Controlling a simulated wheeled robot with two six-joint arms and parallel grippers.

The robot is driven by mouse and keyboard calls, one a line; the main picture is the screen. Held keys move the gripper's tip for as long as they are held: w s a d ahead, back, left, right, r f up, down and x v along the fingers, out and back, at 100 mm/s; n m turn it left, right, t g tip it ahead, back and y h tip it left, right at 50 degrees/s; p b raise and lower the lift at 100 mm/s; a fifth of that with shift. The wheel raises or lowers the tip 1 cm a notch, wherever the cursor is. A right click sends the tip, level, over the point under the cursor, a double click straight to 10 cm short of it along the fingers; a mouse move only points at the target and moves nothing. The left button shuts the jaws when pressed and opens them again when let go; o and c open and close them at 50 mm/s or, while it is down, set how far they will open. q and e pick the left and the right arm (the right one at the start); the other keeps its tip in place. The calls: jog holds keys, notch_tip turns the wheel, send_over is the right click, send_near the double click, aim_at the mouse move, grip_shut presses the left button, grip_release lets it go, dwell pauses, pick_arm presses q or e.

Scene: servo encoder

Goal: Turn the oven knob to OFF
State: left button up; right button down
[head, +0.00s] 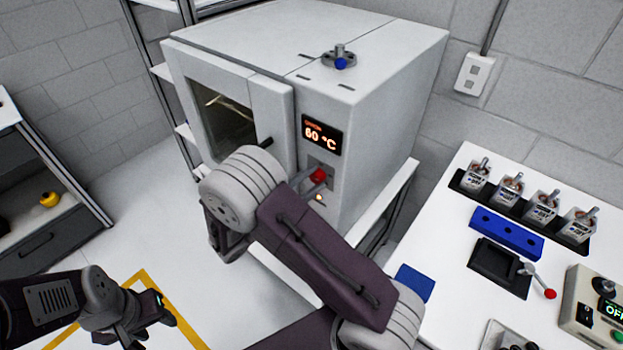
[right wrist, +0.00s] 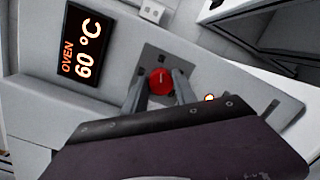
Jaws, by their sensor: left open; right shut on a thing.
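The oven (head: 390,90) is a white box with a dark window and a display (head: 322,135) reading 60 °C. The red oven knob (right wrist: 161,82) sits on a grey plate below the display. My right gripper (right wrist: 160,88) is shut on the knob, one finger on each side of it in the right wrist view. The knob (head: 318,175) also shows in the head view, partly behind my right arm. A small lit lamp (right wrist: 210,98) is beside the knob. My left gripper (head: 150,325) is open and empty at the lower left, far from the oven.
A shelf (head: 60,222) with a yellow object stands at the left. Floor between is clear.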

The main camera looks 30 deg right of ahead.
jog(key=n+p, duration=0.2)
jog(key=n, duration=0.1)
jog(key=shift+r, duration=0.15)
jog(key=n+p, duration=0.2)
jog(key=n, duration=0.2)
jog(key=shift+p, duration=0.35)
jog(key=n+p, duration=0.1)
jog(key=n, duration=0.2)
jog(key=shift+n+t+h+p, duration=0.3)
jog(key=shift+n+t+p, duration=0.1)
jog(key=shift+f+n+p, duration=0.25)
jog(key=shift+n+p, duration=0.3)
jog(key=shift+n, duration=0.75)
jog(key=shift+n+t, duration=0.3)
jog(key=c, duration=1)
grip_release()
jog(key=shift+w, duration=0.1)
